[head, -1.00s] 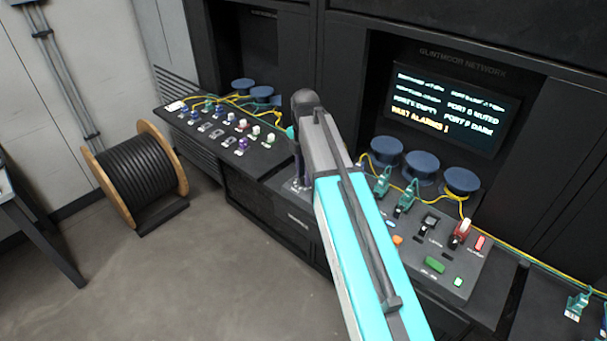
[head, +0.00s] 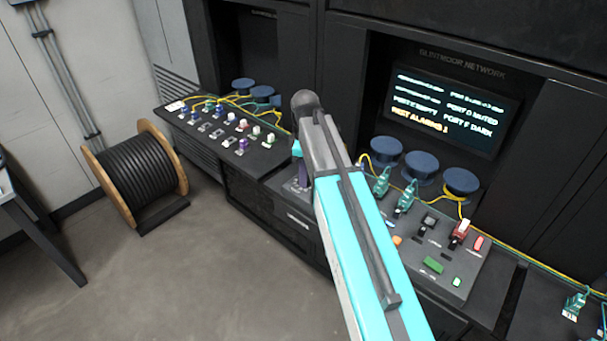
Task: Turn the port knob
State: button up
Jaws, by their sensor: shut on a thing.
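My cyan and grey arm reaches from the bottom of the head view over the console (head: 459,284) below the lit screen. Its dark elbow is near the middle of the picture. A small cyan part and a dark purplish part show just left of the grey link, low over the left end of this console. My gripper's fingertips are hidden behind my arm, and I cannot make out what they hold. I cannot pick out the port knob; that part of the console is covered by my arm.
The screen (head: 447,113) shows port states and an alarm line. Green plugs (head: 404,198), a red-topped switch (head: 460,234) and a green button (head: 433,265) are on the console. Another panel (head: 262,155) with small plugs lies left. A cable reel (head: 137,172) stands on open floor.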

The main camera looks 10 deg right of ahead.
jog(key=shift+s+d+m, duration=0.15)
jog(key=shift+m, duration=0.45)
jog(key=shift+f, duration=0.1)
jog(key=o, duration=1.1)
jog(key=shift+r, duration=0.3)
jog(key=shift+r, duration=0.45)
jog(key=shift+r+b, duration=1.65)
jog(key=shift+r, duration=4.6)
